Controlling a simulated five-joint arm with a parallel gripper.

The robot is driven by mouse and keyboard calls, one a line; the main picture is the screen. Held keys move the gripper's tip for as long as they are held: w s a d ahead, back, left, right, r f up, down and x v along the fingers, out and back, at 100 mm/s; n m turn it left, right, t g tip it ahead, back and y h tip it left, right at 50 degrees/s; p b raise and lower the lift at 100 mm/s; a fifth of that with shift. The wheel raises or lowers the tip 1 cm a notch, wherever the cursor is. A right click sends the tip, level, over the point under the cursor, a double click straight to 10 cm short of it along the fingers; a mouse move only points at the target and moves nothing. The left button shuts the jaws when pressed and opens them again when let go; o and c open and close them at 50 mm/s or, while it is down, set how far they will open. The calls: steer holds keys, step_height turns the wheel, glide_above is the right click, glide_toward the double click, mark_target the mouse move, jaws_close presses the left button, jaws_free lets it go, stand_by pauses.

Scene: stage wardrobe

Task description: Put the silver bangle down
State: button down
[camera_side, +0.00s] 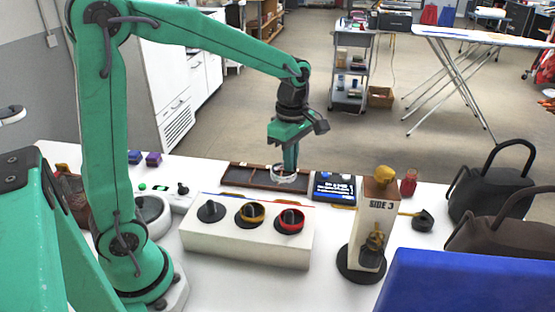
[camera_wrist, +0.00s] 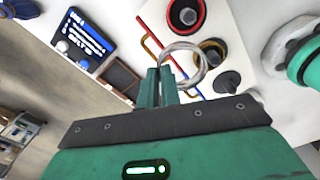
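My gripper (camera_side: 290,168) points down over the right part of the long brown tray (camera_side: 233,182). Its green fingers (camera_wrist: 160,84) look closed on one side of the silver bangle (camera_wrist: 203,66). In the side view the bangle (camera_side: 283,179) shows at the fingertips, in front of the tray's right end. I cannot tell whether it touches the tray. In the wrist view part of the tray (camera_wrist: 118,78) shows left of the fingers. A white stand (camera_side: 245,244) holds a bare black peg (camera_side: 211,212), a yellow bangle (camera_side: 250,213) and a red bangle (camera_side: 290,221) on pegs.
A blue-faced card box (camera_side: 335,187) lies right of the tray. The "SIDE 3" post (camera_side: 373,225) stands at front right, with a red jar (camera_side: 409,183) behind it. A white control box (camera_side: 178,197) sits left of the stand.

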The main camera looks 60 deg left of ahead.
steer(key=w+a+f+m, duration=0.2)
steer(key=w+f, duration=0.4)
steer(key=w, duration=0.5)
steer(key=shift+f+m, duration=0.2)
steer(key=shift+m, duration=0.5)
steer(key=shift+w+a, duration=0.1)
steer(key=shift+a, duration=0.1)
glide_above(300, 180)
step_height(300, 180, down, 7)
steer(key=shift+f, duration=2)
steer(key=shift+f, duration=0.1)
